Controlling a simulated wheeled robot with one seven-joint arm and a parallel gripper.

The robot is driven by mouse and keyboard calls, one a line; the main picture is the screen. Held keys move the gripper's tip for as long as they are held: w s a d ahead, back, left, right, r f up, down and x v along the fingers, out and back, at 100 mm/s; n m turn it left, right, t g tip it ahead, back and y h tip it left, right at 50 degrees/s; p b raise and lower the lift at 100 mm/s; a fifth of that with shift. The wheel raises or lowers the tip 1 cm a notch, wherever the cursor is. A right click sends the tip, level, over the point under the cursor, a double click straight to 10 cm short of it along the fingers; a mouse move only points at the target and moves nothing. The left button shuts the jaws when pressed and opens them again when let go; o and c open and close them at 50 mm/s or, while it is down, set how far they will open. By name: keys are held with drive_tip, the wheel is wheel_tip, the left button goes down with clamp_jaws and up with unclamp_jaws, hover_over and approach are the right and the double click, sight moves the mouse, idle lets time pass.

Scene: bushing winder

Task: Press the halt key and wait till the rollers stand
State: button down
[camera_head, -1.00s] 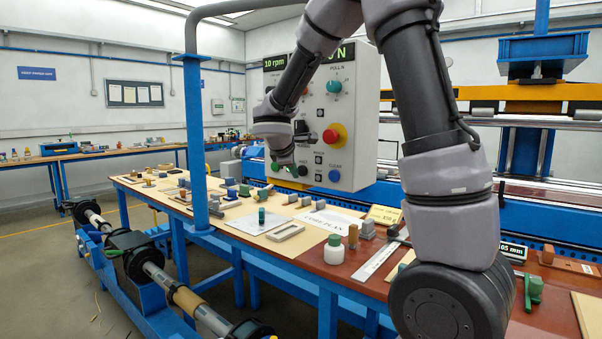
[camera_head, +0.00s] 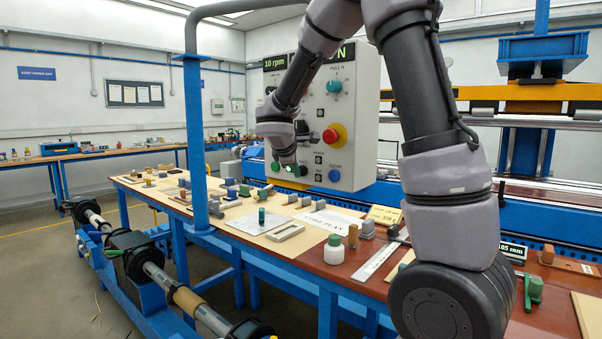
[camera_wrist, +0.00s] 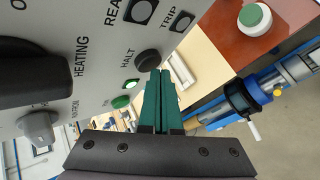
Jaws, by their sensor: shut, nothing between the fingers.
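The black halt key (camera_wrist: 147,60) sits beside its HALT label on the grey control panel (camera_head: 357,115). My gripper (camera_wrist: 161,73) is shut and empty, its green fingertips at the key's edge in the wrist view; I cannot tell whether they touch it. In the head view my gripper (camera_head: 296,168) is in front of the panel's lower left part. A green lamp (camera_wrist: 131,84) beside the key is lit, with a green key (camera_wrist: 121,101) next to it. The speed display (camera_head: 276,63) reads 10 rpm. The rollers (camera_head: 490,116) are at the right; their motion cannot be told.
A blue post (camera_head: 195,145) stands left of the panel.

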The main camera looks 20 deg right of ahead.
drive_tip(key=shift+w+d, duration=0.25)
drive_tip(key=shift+d, duration=0.1)
idle(0.4)
drive_tip(key=shift+s+a, duration=0.1)
idle(0.3)
drive_tip(key=shift+s+a, duration=0.4)
drive_tip(key=shift+a, duration=0.2)
drive_tip(key=shift+s+a, duration=0.75)
drive_tip(key=shift+a, duration=0.25)
drive_tip(key=shift+s+a, duration=0.75)
drive_tip(key=shift+a, duration=0.25)
